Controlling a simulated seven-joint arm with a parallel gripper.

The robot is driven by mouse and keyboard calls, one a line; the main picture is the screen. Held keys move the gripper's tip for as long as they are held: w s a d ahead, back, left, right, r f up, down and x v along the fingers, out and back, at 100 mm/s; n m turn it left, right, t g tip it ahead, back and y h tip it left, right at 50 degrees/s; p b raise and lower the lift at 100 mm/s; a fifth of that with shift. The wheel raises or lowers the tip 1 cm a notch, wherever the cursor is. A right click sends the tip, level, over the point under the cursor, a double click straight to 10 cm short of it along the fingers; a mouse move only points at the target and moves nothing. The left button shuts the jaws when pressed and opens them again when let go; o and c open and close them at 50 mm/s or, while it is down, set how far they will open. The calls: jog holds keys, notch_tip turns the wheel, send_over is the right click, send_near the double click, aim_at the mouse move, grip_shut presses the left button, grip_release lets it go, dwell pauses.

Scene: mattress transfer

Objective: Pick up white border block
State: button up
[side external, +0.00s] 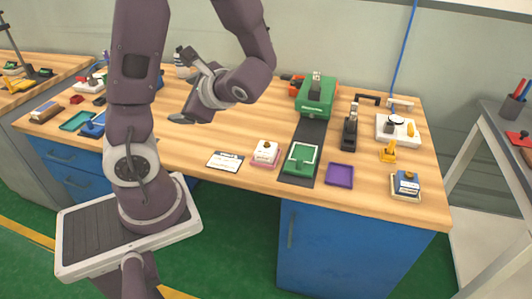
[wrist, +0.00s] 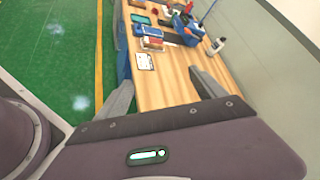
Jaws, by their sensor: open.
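Several small blocks with white on them show in the side view, and I cannot tell for certain which one is the white border block. A white-topped block with a pink base and brown knob (side external: 266,152) sits near the table's front edge. My gripper (side external: 183,86) is open and empty, raised above the left half of the table and pointing left, well away from both blocks. Its two spread fingers also show in the wrist view (wrist: 160,90), with neither block between them.
A green tray with a white border (side external: 300,159) lies on the dark strip in front of a green machine (side external: 315,94). The table's left-middle is largely clear.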

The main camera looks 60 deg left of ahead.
jog(key=w+a+m+t+y, duration=0.1)
jog(key=w+a+m+y, duration=0.2)
jog(key=w+a+m, duration=0.1)
jog(key=m+t, duration=1)
jog(key=m, duration=0.2)
send_over(266, 147)
jog(key=s, duration=0.5)
notch_tip(266, 147, down, 13)
jog(key=d+f+m+h, duration=0.1)
jog(key=f, duration=0.2)
jog(key=w+d+f+m+t+h, duration=0.1)
jog(key=f+h, duration=0.1)
jog(key=f, duration=0.2)
jog(key=d+f+m+t+h, duration=0.1)
jog(key=f+m+h, duration=0.1)
jog(key=f, duration=0.1)
jog(key=shift+w+d+f, duration=0.15)
jog(key=shift+h, duration=0.3)
jog(key=x, duration=0.7)
jog(key=shift+w+d, duration=0.1)
jog(key=shift+w, duration=0.1)
jog(key=c, duration=1.5)
